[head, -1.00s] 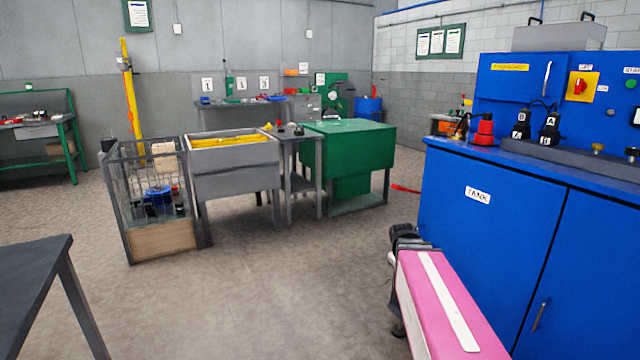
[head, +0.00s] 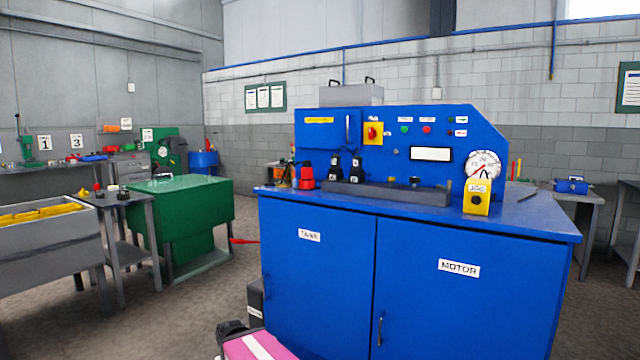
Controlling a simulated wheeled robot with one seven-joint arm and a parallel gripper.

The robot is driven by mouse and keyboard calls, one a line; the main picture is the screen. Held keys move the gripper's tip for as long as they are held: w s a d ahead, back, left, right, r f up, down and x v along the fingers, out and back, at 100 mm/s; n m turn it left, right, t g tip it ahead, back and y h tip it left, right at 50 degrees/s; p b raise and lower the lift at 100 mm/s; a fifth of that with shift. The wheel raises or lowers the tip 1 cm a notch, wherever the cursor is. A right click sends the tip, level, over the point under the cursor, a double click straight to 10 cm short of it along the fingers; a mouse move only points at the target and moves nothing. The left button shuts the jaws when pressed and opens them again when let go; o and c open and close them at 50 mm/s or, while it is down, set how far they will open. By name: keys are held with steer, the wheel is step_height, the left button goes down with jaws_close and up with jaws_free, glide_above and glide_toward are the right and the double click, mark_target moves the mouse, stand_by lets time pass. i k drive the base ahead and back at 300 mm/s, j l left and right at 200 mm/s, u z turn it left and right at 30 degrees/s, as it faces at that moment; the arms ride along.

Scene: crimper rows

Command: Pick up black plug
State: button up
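Two black plug-like pieces stand upright on the blue bench, just behind the left end of its dark rail: a left one (head: 335,171) and a right one (head: 356,171). A red piece (head: 307,178) stands to their left. Which one is the black plug I cannot tell. My pink arm shows at the bottom, with the dark end of my gripper (head: 232,330) low in front of the bench's left side, well below and apart from the plugs. Its fingers are not clear, so I cannot see whether it is open or holds anything.
The blue bench (head: 315,270) has closed doors and a back panel with switches and a gauge (head: 482,168). A yellow box (head: 476,198) stands on its right part. A green cabinet (head: 190,220) and a grey bin (head: 45,245) are left. Floor between is open.

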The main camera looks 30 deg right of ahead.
mark_target(357, 161)
steer(key=z, duration=1.25)
